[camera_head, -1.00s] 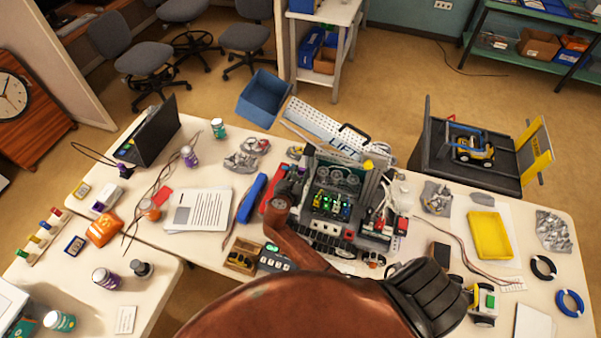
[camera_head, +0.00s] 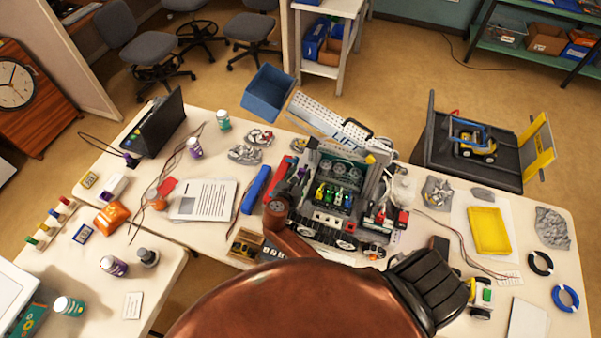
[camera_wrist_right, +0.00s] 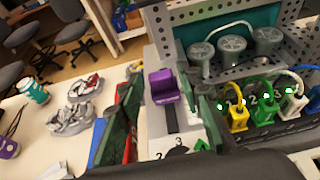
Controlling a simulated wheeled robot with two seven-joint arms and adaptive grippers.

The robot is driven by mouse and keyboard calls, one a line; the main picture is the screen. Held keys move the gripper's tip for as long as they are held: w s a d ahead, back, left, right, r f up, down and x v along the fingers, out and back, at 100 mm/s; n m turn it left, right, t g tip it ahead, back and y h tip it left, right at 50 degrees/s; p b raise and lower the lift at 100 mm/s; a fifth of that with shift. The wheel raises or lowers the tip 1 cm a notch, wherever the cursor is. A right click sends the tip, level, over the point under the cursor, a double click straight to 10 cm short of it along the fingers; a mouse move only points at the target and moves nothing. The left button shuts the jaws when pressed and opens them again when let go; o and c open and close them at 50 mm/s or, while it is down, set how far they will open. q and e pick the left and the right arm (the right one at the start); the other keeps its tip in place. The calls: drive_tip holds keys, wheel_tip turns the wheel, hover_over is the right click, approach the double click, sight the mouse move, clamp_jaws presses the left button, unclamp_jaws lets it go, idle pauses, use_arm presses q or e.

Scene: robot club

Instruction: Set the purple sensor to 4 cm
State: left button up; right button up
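My right gripper (camera_wrist_right: 164,76) is open, one dark green finger on each side of the sensor with gaps visible. Whether the fingers touch it lower down I cannot tell. In the head view my right gripper (camera_head: 283,193) is at the left side of the control board, and the sensor is hidden or too small to make out. My left gripper is not in view.
The control board (camera_head: 337,222) with yellow, green and white plugs (camera_wrist_right: 293,101) stands close right of the gripper. A yellow tray (camera_head: 489,231) is on the table's right part.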

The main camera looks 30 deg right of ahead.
drive_tip(key=shift+o, duration=0.4)
drive_tip(key=shift+f, duration=0.1)
drive_tip(key=shift+s, duration=0.1)
drive_tip(key=shift+s+a, duration=0.15)
drive_tip(key=shift+a, duration=0.05)
drive_tip(key=v, duration=0.7)
